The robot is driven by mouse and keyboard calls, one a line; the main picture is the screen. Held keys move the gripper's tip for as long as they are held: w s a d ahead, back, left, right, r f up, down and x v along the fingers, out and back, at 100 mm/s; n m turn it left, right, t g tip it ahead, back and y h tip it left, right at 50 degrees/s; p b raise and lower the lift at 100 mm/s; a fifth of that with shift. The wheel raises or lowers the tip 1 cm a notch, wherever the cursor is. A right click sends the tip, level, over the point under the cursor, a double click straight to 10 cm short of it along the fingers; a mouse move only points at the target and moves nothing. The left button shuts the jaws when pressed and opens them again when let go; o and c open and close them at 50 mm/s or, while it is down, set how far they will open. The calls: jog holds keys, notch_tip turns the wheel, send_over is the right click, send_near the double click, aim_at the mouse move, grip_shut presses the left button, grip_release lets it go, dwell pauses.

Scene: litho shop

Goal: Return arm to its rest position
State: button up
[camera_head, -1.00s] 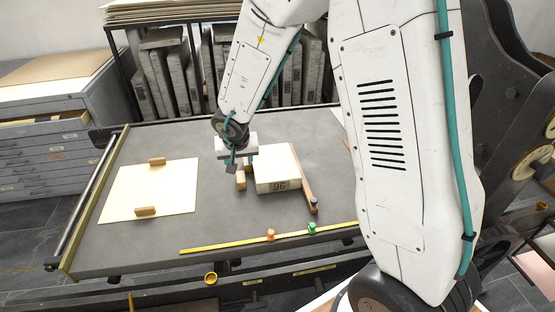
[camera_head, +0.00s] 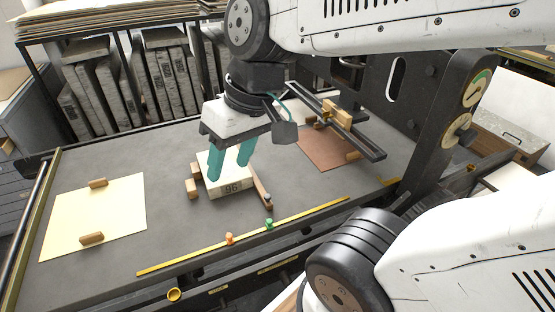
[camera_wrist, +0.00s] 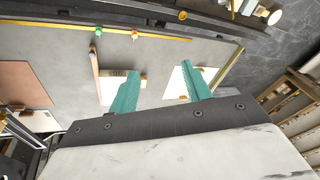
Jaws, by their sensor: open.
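My gripper (camera_head: 229,164) hangs over the grey table with its two teal fingers pointing down, apart and empty. In the head view its fingers overlap the white block marked 96 (camera_head: 232,188); the gap between fingers and block cannot be judged there. My arm is folded, with large links across the top and lower right of the head view.
The table (camera_head: 170,205) holds a cream sheet (camera_head: 115,205) with wooden blocks, a yellow ruler (camera_head: 190,256), an orange peg (camera_head: 229,239) and a green peg (camera_head: 269,224). A brown plate (camera_head: 325,147) lies under a dark bar frame at right. A rack of slabs (camera_head: 170,80) stands behind.

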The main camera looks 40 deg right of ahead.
jog(key=s+d+m+g+h, duration=0.1)
jog(key=s+d+h, duration=0.1)
jog(key=s+d, duration=0.3)
jog(key=shift+s+f+m+h, duration=0.2)
jog(key=shift+m+h, duration=0.1)
jog(key=shift+h, duration=0.1)
jog(key=shift+d, duration=0.1)
jog(key=c, duration=1)
grip_shut()
